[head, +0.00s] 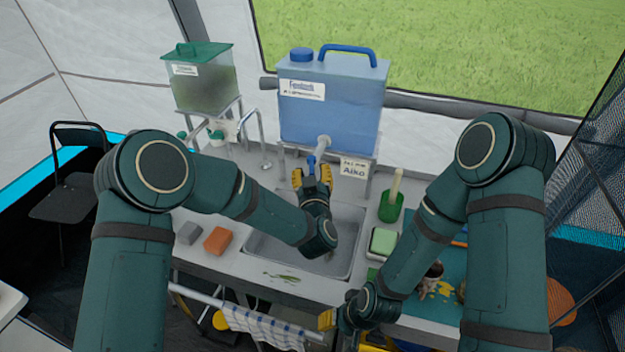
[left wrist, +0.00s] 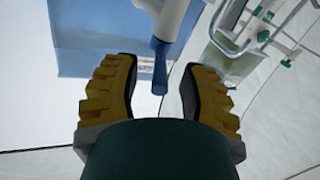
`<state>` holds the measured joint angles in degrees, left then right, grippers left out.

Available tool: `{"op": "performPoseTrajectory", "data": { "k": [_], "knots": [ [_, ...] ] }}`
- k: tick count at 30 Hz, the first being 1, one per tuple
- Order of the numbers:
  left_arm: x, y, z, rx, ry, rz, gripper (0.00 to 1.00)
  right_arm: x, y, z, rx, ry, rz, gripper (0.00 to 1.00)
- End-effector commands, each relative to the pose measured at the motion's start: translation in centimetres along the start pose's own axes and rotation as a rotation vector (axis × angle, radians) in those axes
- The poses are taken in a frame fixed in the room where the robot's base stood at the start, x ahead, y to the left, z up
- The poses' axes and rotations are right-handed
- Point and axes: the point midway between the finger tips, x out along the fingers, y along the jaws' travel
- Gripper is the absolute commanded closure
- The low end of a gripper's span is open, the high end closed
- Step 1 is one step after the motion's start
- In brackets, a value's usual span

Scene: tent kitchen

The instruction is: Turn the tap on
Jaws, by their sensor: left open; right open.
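A blue water tank (head: 330,105) stands on a metal rack behind the sink (head: 345,222). Its pale tap (head: 322,144) has a blue lever (head: 311,161), and both show in the left wrist view, where the lever (left wrist: 160,68) hangs down. My left gripper (head: 312,174) is open, with its yellow-padded fingers on either side of the lever as seen in the left wrist view (left wrist: 160,78). There is a visible gap on each side; I cannot tell the depth. My right gripper (head: 332,319) is low at the counter's front edge, away from the tap, with its fingers partly hidden.
A green-lidded tank (head: 202,85) with its own tap stands at the left. A curved metal faucet (head: 262,140) is between the tanks. A towel (head: 262,325) hangs in front.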

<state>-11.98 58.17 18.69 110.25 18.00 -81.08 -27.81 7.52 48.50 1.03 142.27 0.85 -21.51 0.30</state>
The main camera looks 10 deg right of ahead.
Motion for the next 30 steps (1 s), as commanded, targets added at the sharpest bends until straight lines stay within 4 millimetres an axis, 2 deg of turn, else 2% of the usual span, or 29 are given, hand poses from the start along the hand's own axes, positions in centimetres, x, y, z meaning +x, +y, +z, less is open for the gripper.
{"op": "performPoseTrajectory", "data": {
  "k": [5, 12, 18, 24, 30],
  "knots": [
    [-1.9, 0.1, 0.0, 0.001, -0.002, 0.003, 0.57, 0.0, 0.0, 0.0, 0.000, 0.000, 0.000, 0.53],
    [-6.8, 0.1, 0.0, 0.001, -0.002, 0.004, 0.57, 0.0, 0.0, 0.0, 0.000, 0.000, 0.000, 0.53],
    [-10.2, 0.1, 0.0, 0.001, -0.003, 0.003, 0.57, 0.0, 0.0, 0.0, 0.000, 0.000, 0.000, 0.53],
    [-11.7, 0.0, 0.0, 0.000, 0.000, 0.000, 0.57, 0.0, 0.0, 0.0, 0.000, 0.000, 0.000, 0.53],
    [-11.9, 0.0, 0.0, 0.000, 0.000, 0.000, 0.57, 0.0, 0.0, 0.0, 0.000, 0.000, 0.000, 0.53]
  ]
}}
